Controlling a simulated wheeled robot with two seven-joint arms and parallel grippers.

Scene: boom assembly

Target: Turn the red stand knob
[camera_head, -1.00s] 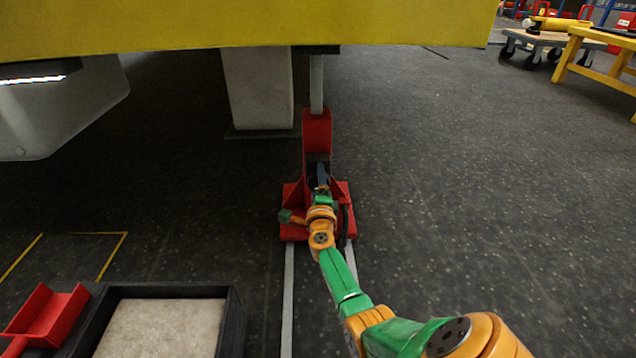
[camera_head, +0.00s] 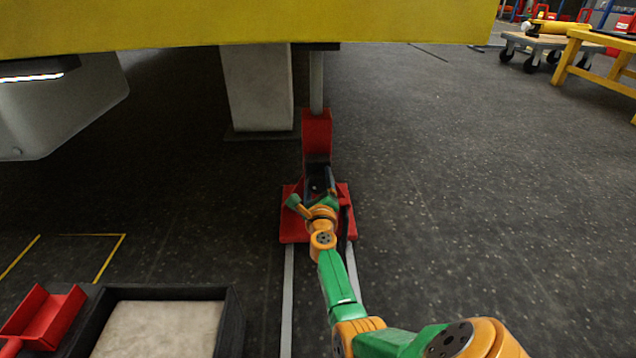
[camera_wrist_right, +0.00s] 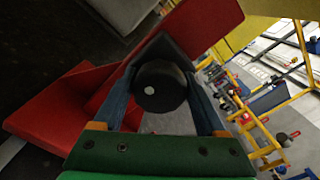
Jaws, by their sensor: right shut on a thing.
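The red stand (camera_head: 317,130) stands upright under the yellow boom, on a red base with pale rails on the floor. Its knob (camera_wrist_right: 157,88) is a dark round piece with a pale dot in the right wrist view. My right gripper (camera_wrist_right: 160,80) is shut on the knob, one bluish finger on each side of it. In the head view the right gripper (camera_head: 320,184) is at the middle of the stand, just above its base, and mostly hides the knob. My left gripper is not in view.
The yellow boom (camera_head: 200,22) spans the top, close above the stand. A grey pillar (camera_head: 258,90) stands behind left. A black-rimmed tray (camera_head: 236,315) and a red holder (camera_head: 45,318) are at front left. The floor right of the stand is clear.

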